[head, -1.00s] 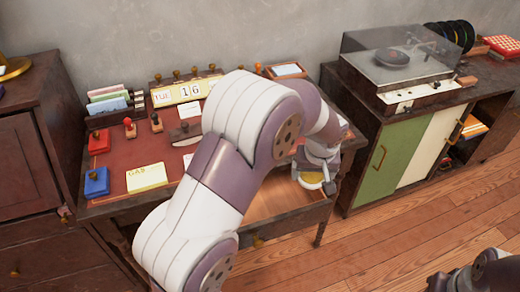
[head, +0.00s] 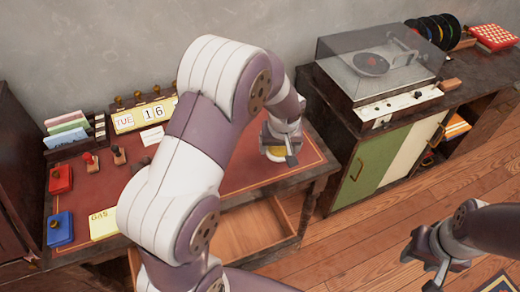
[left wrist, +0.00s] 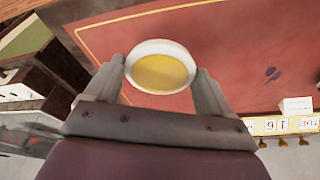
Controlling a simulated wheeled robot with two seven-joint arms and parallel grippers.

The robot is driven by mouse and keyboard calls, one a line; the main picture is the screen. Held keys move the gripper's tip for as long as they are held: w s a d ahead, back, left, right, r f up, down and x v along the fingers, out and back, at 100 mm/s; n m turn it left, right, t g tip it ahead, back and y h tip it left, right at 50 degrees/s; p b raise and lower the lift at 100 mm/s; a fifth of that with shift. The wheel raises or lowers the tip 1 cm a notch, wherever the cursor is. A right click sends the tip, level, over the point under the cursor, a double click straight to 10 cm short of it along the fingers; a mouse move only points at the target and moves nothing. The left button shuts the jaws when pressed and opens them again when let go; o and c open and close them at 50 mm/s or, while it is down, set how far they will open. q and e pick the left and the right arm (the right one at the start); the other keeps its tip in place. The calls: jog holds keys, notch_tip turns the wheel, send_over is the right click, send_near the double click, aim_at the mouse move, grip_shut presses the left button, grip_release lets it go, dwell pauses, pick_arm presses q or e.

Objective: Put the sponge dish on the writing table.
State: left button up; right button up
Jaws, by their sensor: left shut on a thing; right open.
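The sponge dish is a round white dish with a yellow filling, in the left wrist view (left wrist: 162,72). My left gripper (head: 281,152) is shut on it, one finger on each side. In the head view only a yellow sliver of the dish (head: 275,157) shows below the gripper. The dish is over the red top of the writing table (head: 243,172), near its right end; I cannot tell whether it touches the top. The red top (left wrist: 235,45) also shows behind the dish in the left wrist view. My right gripper (head: 432,262) is open and empty above the floor at the right.
A drawer (head: 245,235) stands open below the tabletop. A red box (head: 60,179), a blue box (head: 60,228), a yellow pad (head: 103,224) and a calendar (head: 143,116) occupy the table's left and back. A record player (head: 375,65) stands on the cabinet at the right.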

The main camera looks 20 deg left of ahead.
aim_at(266, 160)
pick_arm(q)
jog(key=a+f, duration=0.1)
jog(key=w+a+f, duration=0.1)
jog(key=a, duration=0.1)
jog(key=shift+a, duration=0.3)
jog(key=shift+s+a+f, duration=0.1)
jog(key=shift+a+f, duration=0.15)
notch_tip(266, 160, down, 4)
jog(key=shift+f+b, duration=0.15)
jog(key=shift+b, duration=0.2)
jog(key=o, duration=1)
